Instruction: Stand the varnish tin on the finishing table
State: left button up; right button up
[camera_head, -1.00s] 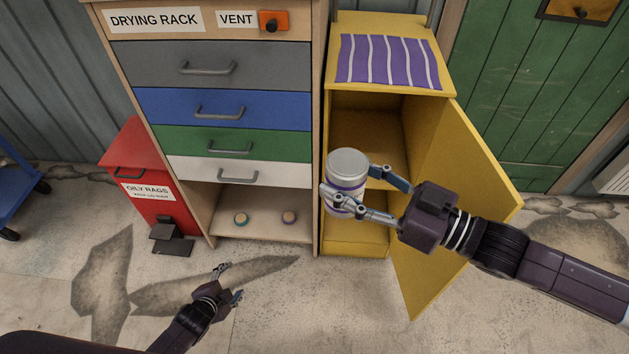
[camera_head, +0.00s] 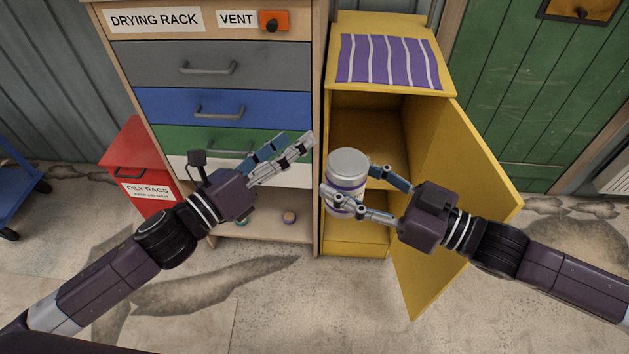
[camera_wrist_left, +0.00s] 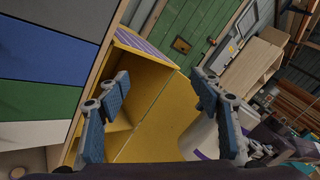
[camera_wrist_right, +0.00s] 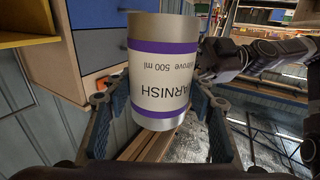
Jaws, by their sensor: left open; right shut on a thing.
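The varnish tin (camera_head: 347,172) is a white can with purple bands and a silver lid. My right gripper (camera_head: 357,192) is shut on it and holds it upright in front of the open yellow cabinet. In the right wrist view the tin (camera_wrist_right: 163,85) sits between the fingers with its VARNISH label showing. My left gripper (camera_head: 296,147) is open and empty in front of the drawers, just left of the tin. Part of the tin (camera_wrist_left: 203,137) shows beside a left finger in the left wrist view. I cannot identify a finishing table in these frames.
The yellow cabinet's door (camera_head: 455,190) stands open to the right. A striped purple cloth (camera_head: 389,62) lies on its top. The drying rack (camera_head: 222,60) has closed drawers, with small round pots (camera_head: 289,216) in its bottom opening. A red rag bin (camera_head: 140,185) stands left.

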aim_at(330, 176)
pick_arm(q)
jog(key=s+d+r+m+g+h, duration=0.25)
jog(key=s+d+r+m, duration=0.2)
jog(key=s+r, duration=0.25)
pick_arm(e)
jog(key=shift+r, duration=0.15)
pick_arm(q)
jog(key=s+f+m, duration=0.2)
jog(key=f+m, duration=0.1)
jog(key=s+d+f+m, duration=0.1)
jog(key=shift+s+f+m+y, duration=0.2)
jog(key=shift+f+m+y, duration=0.05)
jog(key=shift+f, duration=0.05)
jog(key=shift+d+f, duration=0.1)
jog(key=shift+f, duration=0.05)
jog(key=x, duration=1.2)
jog(key=shift+f, duration=0.15)
jog(key=shift+c, duration=0.3)
jog(key=c, duration=1.5)
grip_shut()
pick_arm(e)
jog(key=shift+w+d, duration=0.15)
